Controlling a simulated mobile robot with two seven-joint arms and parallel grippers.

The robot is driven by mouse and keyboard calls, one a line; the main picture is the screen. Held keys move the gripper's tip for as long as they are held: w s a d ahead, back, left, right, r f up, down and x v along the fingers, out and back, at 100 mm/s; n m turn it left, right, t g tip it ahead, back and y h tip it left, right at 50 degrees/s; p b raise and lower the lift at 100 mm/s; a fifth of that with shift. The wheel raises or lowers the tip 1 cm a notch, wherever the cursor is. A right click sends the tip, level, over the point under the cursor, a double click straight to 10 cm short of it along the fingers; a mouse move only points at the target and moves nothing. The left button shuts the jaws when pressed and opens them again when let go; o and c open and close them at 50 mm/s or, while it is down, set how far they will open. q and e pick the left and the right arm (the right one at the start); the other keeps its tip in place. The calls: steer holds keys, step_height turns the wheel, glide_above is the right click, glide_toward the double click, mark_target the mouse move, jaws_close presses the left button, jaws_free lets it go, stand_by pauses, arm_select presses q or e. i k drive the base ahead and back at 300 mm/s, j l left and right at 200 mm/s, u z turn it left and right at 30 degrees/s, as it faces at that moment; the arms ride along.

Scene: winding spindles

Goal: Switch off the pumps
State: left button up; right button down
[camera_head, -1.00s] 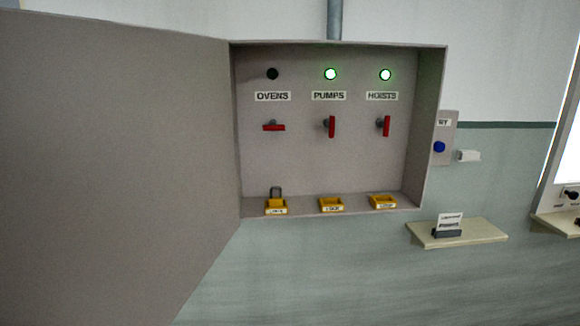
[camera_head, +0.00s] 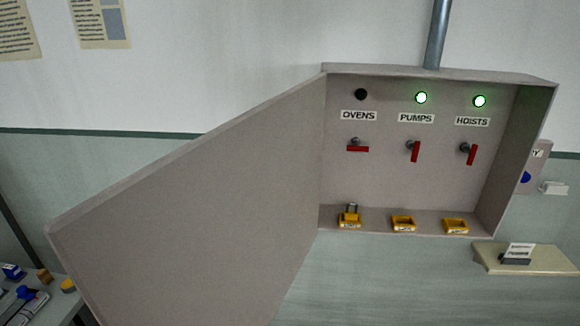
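The open wall cabinet (camera_head: 345,190) holds three red switch handles under lamps. The PUMPS handle (camera_head: 415,151) in the middle stands upright, and the PUMPS lamp (camera_head: 421,98) above it is lit green. The OVENS handle (camera_head: 358,149) lies level under a dark lamp (camera_head: 361,94). The HOISTS handle (camera_head: 472,154) stands near upright under a lit green lamp (camera_head: 480,101). A yellow padlock (camera_head: 350,217) with its shackle up sits in a holder on the cabinet floor below OVENS. Neither of my grippers is in view.
The cabinet door (camera_head: 210,210) swings out widely to the left and toward me. Yellow holders (camera_head: 403,223) and (camera_head: 455,226) stand below PUMPS and HOISTS. A small shelf (camera_head: 545,262) with a card is at lower right. A table (camera_head: 62,308) with small items is at lower left.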

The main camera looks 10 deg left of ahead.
mark_target(415, 152)
steer(key=i+j+z, duration=0.15)
steer(key=j, duration=0.2)
steer(key=i+j+z, duration=0.15)
steer(key=j, duration=0.25)
steer(key=i+j+z, duration=0.15)
steer(key=j, duration=0.25)
steer(key=j+z, duration=0.45)
steer(key=k+l+z, duration=0.35)
steer(key=l, duration=0.3)
steer(key=k+l+z, duration=0.15)
steer(key=k+l, duration=0.15)
steer(key=l, duration=0.05)
